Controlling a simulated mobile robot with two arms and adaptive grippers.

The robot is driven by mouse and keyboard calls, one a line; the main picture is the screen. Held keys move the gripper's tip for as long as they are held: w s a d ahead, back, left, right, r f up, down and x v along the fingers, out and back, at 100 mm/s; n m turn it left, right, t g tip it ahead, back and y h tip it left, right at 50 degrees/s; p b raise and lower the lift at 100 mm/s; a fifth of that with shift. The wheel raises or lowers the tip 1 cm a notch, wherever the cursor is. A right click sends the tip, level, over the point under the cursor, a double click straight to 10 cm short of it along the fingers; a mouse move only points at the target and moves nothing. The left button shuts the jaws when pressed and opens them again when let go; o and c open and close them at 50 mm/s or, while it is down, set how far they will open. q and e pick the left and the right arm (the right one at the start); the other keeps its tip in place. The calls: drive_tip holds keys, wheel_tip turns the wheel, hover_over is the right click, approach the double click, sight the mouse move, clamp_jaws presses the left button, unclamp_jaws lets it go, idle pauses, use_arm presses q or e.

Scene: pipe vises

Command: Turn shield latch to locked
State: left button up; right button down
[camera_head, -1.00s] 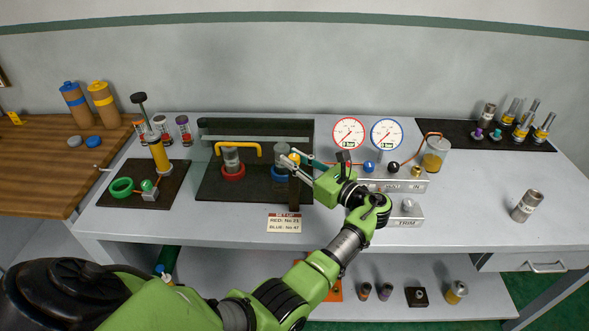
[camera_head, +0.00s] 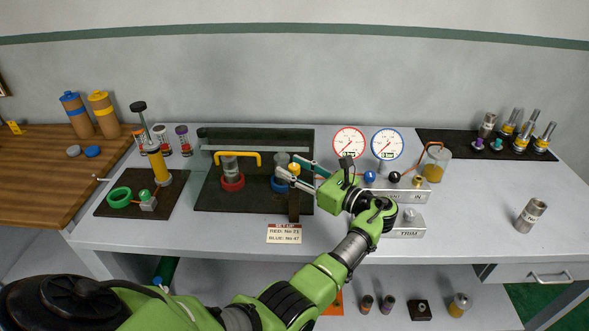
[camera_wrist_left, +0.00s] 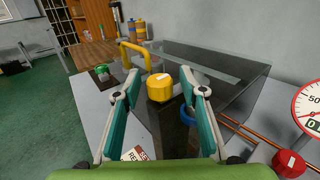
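The shield latch, a yellow faceted knob with a pale mark on top (camera_wrist_left: 160,86), sits on a dark post at the front of the clear shield (camera_wrist_left: 215,68). In the head view the latch (camera_head: 294,169) is small and partly hidden by my fingers. My left gripper (camera_wrist_left: 161,82) is open, with one teal-padded finger on each side of the knob and visible gaps to it. It also shows in the head view (camera_head: 291,168), reaching in from the right of the latch. The shield's yellow handle (camera_head: 238,154) is to the left. My right gripper is out of view.
A red-ringed vise (camera_head: 232,182) and a blue-ringed vise (camera_head: 281,184) stand on the dark base. Two gauges (camera_head: 349,142) and a valve box (camera_head: 400,192) with copper pipe are close on the right. A setup card (camera_head: 284,233) lies in front.

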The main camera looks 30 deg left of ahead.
sight(299, 172)
use_arm(q)
drive_tip(key=shift+d, duration=0.1)
drive_tip(key=d, duration=0.7)
drive_tip(key=shift+s+d, duration=0.1)
drive_tip(key=shift+s, duration=0.3)
